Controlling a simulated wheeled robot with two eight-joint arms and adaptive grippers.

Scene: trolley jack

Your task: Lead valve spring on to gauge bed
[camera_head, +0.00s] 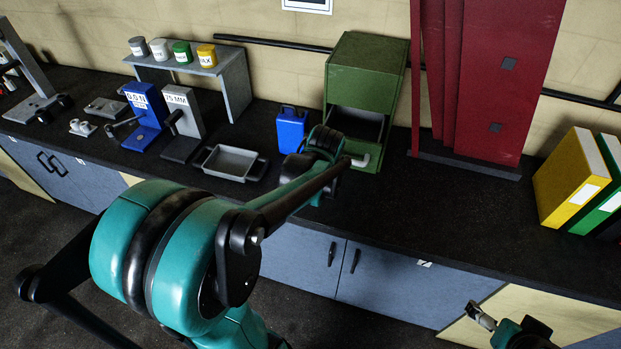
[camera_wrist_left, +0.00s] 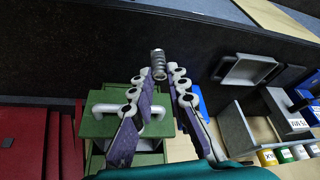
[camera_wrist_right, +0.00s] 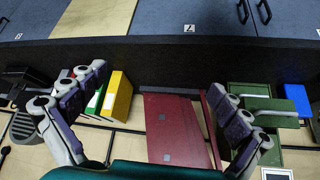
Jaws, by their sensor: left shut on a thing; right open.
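The valve spring (camera_wrist_left: 158,64) is a small grey coil between the fingertips of my left gripper (camera_wrist_left: 157,80), which is shut on it. In the head view my left arm hides the gripper's fingers and the spring. A blue gauge (camera_head: 145,115) with a reading on its face and a grey gauge (camera_head: 186,122) marked 75 MM stand side by side on the bench, left of my left arm; I cannot tell which carries the gauge bed. They also show at the right of the left wrist view. My right gripper (camera_wrist_right: 160,95) is open and empty, in front of the bench.
A grey tray (camera_head: 230,162) lies right of the gauges. A blue can (camera_head: 291,130) and a green cabinet (camera_head: 366,75) stand beyond my left arm. A grey shelf (camera_head: 236,82) carries several pots. Red panels (camera_head: 505,80) and binders (camera_head: 572,180) stand right. Bench between them is clear.

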